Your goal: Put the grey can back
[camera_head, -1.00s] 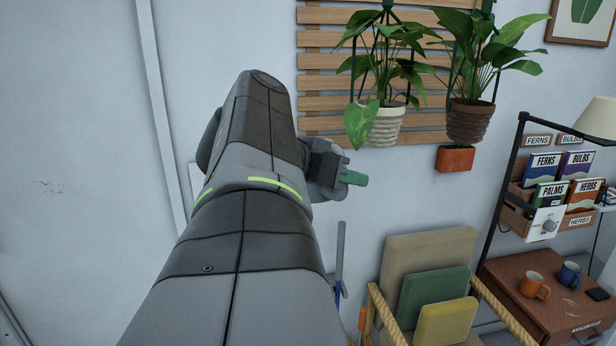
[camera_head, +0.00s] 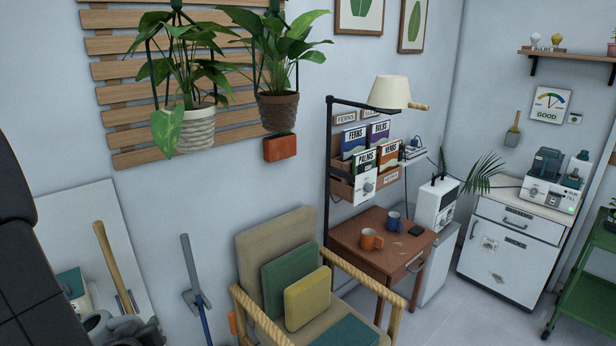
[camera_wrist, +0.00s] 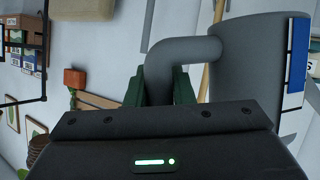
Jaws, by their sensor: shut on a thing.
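The grey can (camera_wrist: 250,65) is in the right half of the wrist view. It has a smooth grey body, a blue and white label at its right side and a thick bent handle. My gripper (camera_wrist: 168,82) has its green fingers shut on either side of this handle. The can's far end is cut off by the frame. In the head view, grey rounded shapes show at the bottom left edge beside my dark arm; I cannot tell there which part is can and which is gripper.
A long-handled tool (camera_head: 193,285) and a wooden handle (camera_head: 115,265) lean at the left wall. An armchair with cushions (camera_head: 307,298) stands in the middle, beside a small brown table (camera_head: 350,237) with mugs. Hanging plants (camera_head: 185,130) are above. Bare floor shows to the right.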

